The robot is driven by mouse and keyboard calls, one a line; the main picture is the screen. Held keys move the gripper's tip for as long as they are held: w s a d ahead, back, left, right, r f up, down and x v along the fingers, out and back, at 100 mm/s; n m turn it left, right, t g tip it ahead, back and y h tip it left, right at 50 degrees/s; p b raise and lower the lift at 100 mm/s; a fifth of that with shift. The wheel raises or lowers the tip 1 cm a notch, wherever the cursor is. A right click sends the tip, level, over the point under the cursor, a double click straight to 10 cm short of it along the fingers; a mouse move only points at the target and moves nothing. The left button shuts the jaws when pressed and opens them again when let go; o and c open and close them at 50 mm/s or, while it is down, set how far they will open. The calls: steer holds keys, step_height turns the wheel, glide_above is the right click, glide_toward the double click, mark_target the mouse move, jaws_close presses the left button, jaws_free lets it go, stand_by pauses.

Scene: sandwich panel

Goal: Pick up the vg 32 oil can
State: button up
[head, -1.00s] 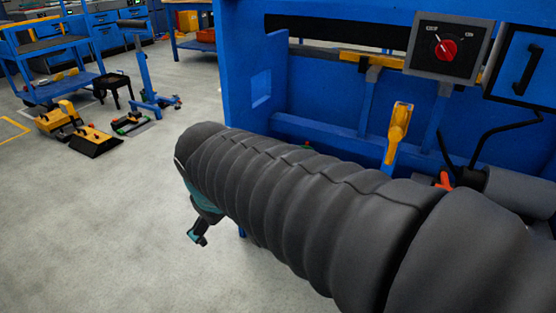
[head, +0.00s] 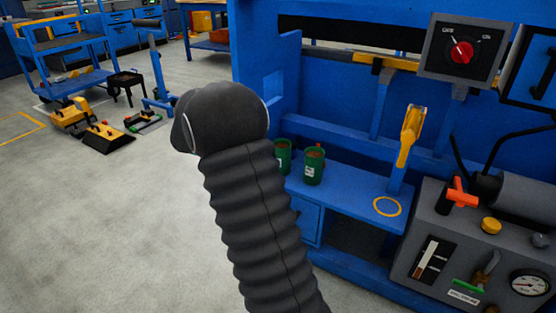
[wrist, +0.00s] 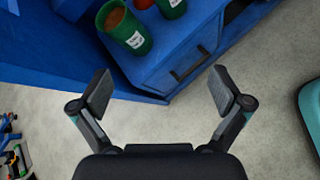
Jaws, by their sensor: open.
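Two green cans with white labels and brownish tops stand upright on a blue shelf: one can (head: 313,168) in plain view, another can (head: 283,160) partly hidden behind my arm. The label writing is too small to read, so I cannot tell which is the vg 32 oil can. My gripper (wrist: 161,91) is open and empty, apart from the cans. It is hidden in the head view.
The blue shelf (head: 350,187) has a yellow ring (head: 387,206) under a yellow-handled nozzle (head: 410,135). A grey panel with a gauge (head: 529,283) and red-orange valve (head: 460,192) is at right. A drawer handle (wrist: 188,66) shows below the cans.

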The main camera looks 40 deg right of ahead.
mark_target(282, 160)
steer(key=w+d+f+n+h, duration=0.3)
steer(key=w+d+f+n, duration=0.25)
steer(key=w+f, duration=0.3)
steer(key=shift+m, duration=0.35)
steer(key=x, duration=1.4)
steer(key=shift+s+f, duration=0.2)
steer(key=shift+f, duration=0.3)
steer(key=shift+r, duration=0.1)
steer(key=c, duration=1.6)
